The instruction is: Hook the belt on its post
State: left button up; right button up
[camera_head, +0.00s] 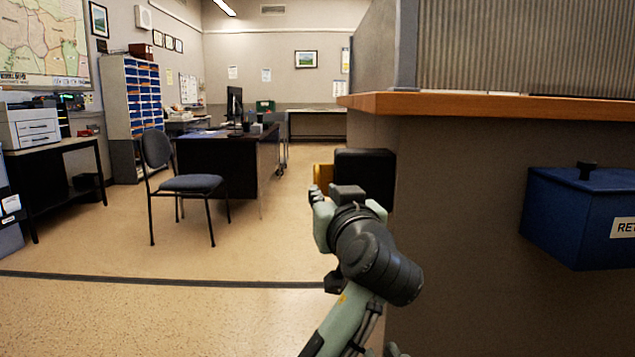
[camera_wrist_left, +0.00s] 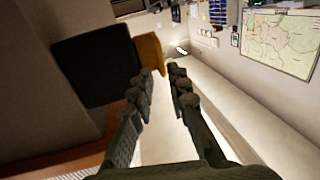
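A black box (camera_head: 368,174) sits at the end face of the counter's side wall, with a small yellow piece (camera_head: 322,175) at its left; I cannot tell for sure that this is the belt's end. The left wrist view also shows the black box (camera_wrist_left: 95,65) and the yellow piece (camera_wrist_left: 151,56). My left gripper (camera_head: 317,193) is just below and in front of them in the head view. In the left wrist view its fingers (camera_wrist_left: 161,74) are apart with nothing between them, close to the yellow piece. No post can be made out. My right gripper is out of view.
The counter (camera_head: 450,104) with its wooden top fills the right side, with a blue return box (camera_head: 578,215) on its front. A chair (camera_head: 187,183), a desk (camera_head: 215,160) and a printer table (camera_head: 60,150) stand beyond. The floor at left front is clear.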

aim_at(324, 183)
pick_arm(q)
jog(key=w, duration=0.2)
jog(key=w+a, duration=0.1)
jog(key=w, duration=0.3)
jog(key=shift+w+a, duration=0.25)
jog(key=shift+w, duration=0.05)
grip_shut()
